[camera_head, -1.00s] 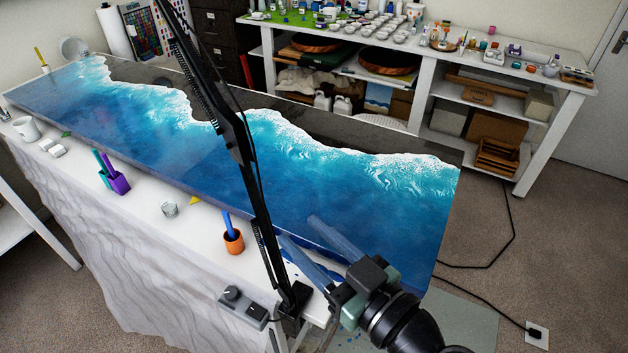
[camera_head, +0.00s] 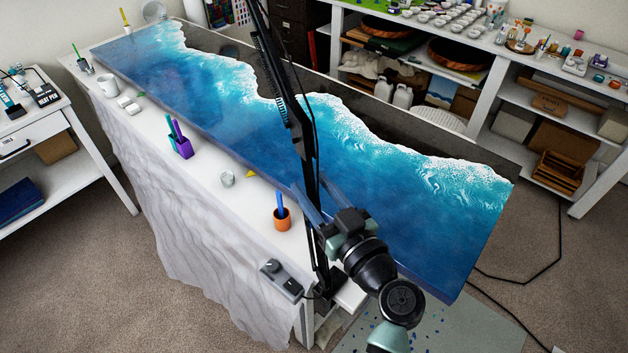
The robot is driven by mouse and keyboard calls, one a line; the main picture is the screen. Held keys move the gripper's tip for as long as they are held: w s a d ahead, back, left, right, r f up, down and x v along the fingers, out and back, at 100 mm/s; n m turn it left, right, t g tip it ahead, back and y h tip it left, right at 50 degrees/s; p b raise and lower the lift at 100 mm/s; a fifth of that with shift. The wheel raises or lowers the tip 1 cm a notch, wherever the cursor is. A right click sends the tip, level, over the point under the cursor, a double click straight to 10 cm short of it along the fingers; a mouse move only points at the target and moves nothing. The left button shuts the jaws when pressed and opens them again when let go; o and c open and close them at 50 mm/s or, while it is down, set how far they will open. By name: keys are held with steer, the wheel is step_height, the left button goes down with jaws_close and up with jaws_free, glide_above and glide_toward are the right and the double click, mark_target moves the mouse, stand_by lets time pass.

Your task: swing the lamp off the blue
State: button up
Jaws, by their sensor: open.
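The lamp's black jointed arm (camera_head: 291,120) rises from a clamp at the near corner of the white table and runs up out of the top of the picture, across the blue panel. Its head is out of view. The blue panel (camera_head: 237,122) is a long ocean-like resin slab with white foam lines and a dark strip along its far side. My gripper (camera_head: 315,198) is open, with its blue-grey fingers by the lower lamp post. The fingers appear on either side of the post in the picture; I cannot tell whether they touch it.
Along the table's near edge stand an orange cup (camera_head: 282,221) with a blue stick, a purple holder (camera_head: 181,146), a small clear cup (camera_head: 227,178), a white mug (camera_head: 107,86) and a control box (camera_head: 281,277). A side table (camera_head: 35,130) is at left, shelving at back right.

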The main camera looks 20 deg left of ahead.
steer(key=shift+w+a, duration=0.1)
steer(key=shift+c, duration=0.3)
jaws_close()
stand_by(1.2)
